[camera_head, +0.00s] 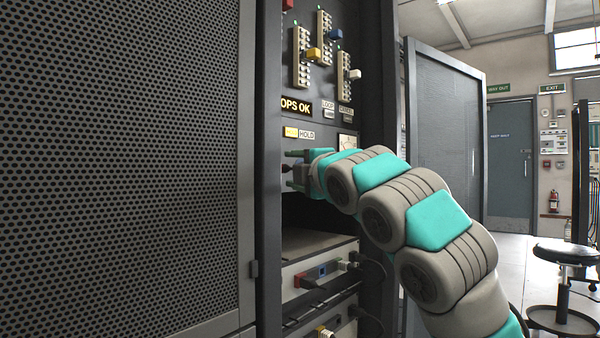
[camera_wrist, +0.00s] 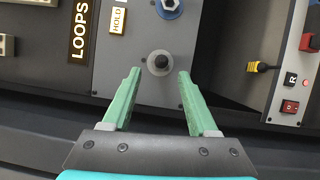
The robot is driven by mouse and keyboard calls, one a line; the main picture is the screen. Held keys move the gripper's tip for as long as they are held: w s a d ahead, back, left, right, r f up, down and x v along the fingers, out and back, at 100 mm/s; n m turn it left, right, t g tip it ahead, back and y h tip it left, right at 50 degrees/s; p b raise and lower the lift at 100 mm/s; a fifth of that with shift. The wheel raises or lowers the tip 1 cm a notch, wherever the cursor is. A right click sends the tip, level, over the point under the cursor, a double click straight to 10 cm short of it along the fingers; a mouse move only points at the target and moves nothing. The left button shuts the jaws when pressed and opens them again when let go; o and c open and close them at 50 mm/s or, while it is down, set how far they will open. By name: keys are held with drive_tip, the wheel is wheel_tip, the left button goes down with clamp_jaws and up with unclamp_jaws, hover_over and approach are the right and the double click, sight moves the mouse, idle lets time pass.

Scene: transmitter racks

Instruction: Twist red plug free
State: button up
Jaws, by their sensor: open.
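In the wrist view a red plug (camera_wrist: 309,40) shows at the right edge, on a grey panel, partly cut off. Nothing is held.
A blue hex-shaped fitting (camera_wrist: 169,8) is beside the dark knob. A yellow plug (camera_wrist: 262,67) and a red rocker switch (camera_wrist: 290,107) are near the red plug. An open rack gap (camera_head: 315,215) lies below my gripper. A perforated door (camera_head: 120,160) fills the left.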

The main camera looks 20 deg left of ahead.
drive_tip(key=v, duration=0.3)
drive_tip(key=shift+a, duration=0.1)
drive_tip(key=shift+s+f, duration=0.1)
idle(0.4)
